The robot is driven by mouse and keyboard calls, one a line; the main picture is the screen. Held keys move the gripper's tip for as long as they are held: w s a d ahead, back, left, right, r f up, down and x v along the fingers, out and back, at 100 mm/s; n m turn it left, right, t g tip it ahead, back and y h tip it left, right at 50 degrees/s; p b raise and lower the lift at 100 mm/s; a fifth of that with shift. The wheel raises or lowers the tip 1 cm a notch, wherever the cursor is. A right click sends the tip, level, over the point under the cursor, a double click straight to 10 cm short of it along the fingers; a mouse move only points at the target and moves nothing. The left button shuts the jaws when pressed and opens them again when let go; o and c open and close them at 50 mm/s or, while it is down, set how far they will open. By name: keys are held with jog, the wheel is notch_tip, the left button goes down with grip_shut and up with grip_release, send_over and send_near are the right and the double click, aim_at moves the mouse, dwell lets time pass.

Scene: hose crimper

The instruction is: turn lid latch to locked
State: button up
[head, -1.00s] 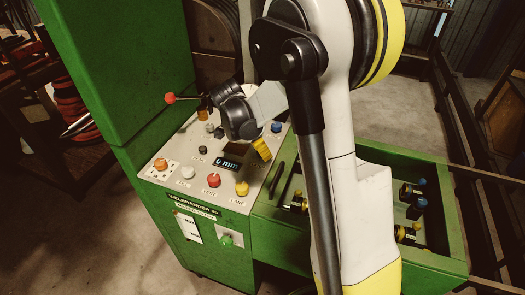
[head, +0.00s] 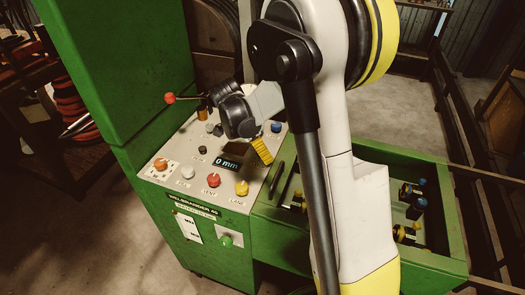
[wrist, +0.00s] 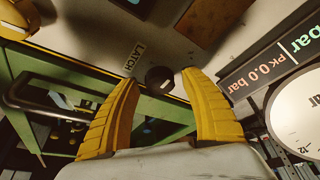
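The latch knob (wrist: 160,78) is a small dark round knob near the panel edge in the wrist view, beside a printed LATCH label (wrist: 136,58). My gripper (wrist: 158,84) is open, its two yellow fingers on either side of the knob in the picture. Whether they touch it cannot be told; nothing is visibly held. In the head view, my gripper (head: 262,151) hangs over the right edge of the control panel (head: 178,158), its yellow fingers pointing down. I cannot make out the latch there; the gripper may hide it.
The panel carries a red button (head: 214,180), a yellow button (head: 242,188) and a red-tipped lever (head: 170,98). A green tray (head: 440,262) with several fittings lies to the right. A white gauge (wrist: 300,115) stands close at right in the wrist view.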

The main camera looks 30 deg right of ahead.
jog(key=v, duration=1.2)
jog(key=s+a+r+n+t+y, duration=0.1)
jog(key=s+a+n+t, duration=0.3)
jog(key=s+n, duration=0.5)
jog(key=s+a+r+n+t+y, duration=0.2)
jog(key=s+a+n+t+y, duration=0.1)
jog(key=s+a+n, duration=0.4)
jog(key=s+n, duration=0.2)
jog(key=n, duration=0.1)
jog(key=shift+s+n+t, duration=0.2)
jog(key=shift+n+t, duration=0.1)
jog(key=shift+t, duration=0.1)
dwell(0.9)
